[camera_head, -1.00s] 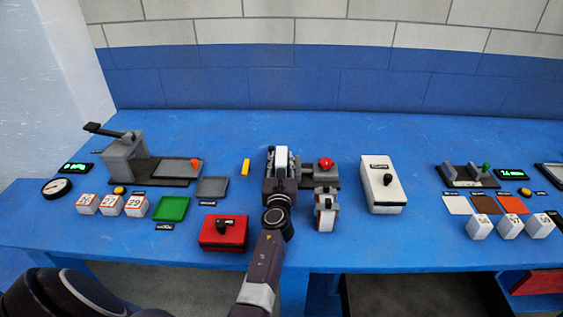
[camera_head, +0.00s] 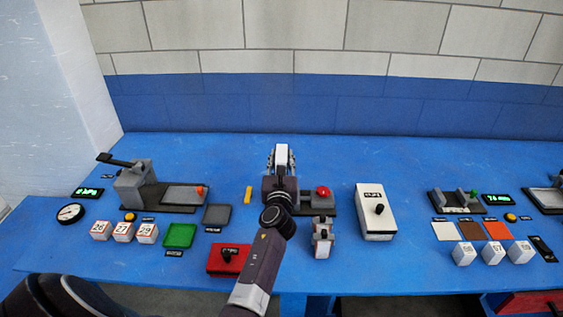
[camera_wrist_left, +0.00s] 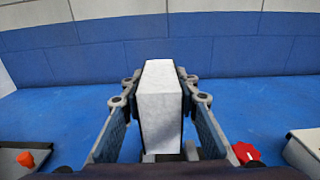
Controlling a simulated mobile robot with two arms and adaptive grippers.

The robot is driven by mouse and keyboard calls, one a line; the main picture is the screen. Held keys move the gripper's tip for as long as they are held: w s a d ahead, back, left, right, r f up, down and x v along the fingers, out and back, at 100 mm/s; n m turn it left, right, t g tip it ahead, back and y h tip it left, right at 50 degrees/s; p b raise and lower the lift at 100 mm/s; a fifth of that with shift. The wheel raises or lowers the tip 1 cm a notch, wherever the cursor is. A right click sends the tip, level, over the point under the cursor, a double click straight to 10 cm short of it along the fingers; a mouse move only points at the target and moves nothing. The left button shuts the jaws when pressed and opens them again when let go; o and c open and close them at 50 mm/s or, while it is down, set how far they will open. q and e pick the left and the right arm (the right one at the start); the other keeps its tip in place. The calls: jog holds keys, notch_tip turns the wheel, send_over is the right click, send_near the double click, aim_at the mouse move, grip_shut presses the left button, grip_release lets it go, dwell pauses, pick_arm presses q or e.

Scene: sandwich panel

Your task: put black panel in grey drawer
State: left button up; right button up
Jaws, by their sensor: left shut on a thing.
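My left gripper (camera_head: 282,155) is shut on a block-like panel (camera_wrist_left: 160,105) with a pale front and thin dark faces on its left and right sides. In the left wrist view it stands upright between the two fingers. In the head view the panel shows as a small white piece (camera_head: 281,158) above the blue table, at the back of a grey device. I cannot tell for sure that this is the black panel. No grey drawer can be made out. My right gripper is not in view.
The red-knobbed device (camera_head: 323,192) stands just right of my gripper. A white box with a black knob (camera_head: 376,215) is further right, and a red box (camera_head: 228,260) is front left. The back of the table (camera_head: 400,160) is clear.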

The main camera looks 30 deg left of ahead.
aim_at(281, 153)
pick_arm(q)
notch_tip(281, 153, up, 6)
jog(key=shift+f+p, duration=0.25)
jog(key=shift+p, duration=0.7)
jog(key=shift+r, duration=0.75)
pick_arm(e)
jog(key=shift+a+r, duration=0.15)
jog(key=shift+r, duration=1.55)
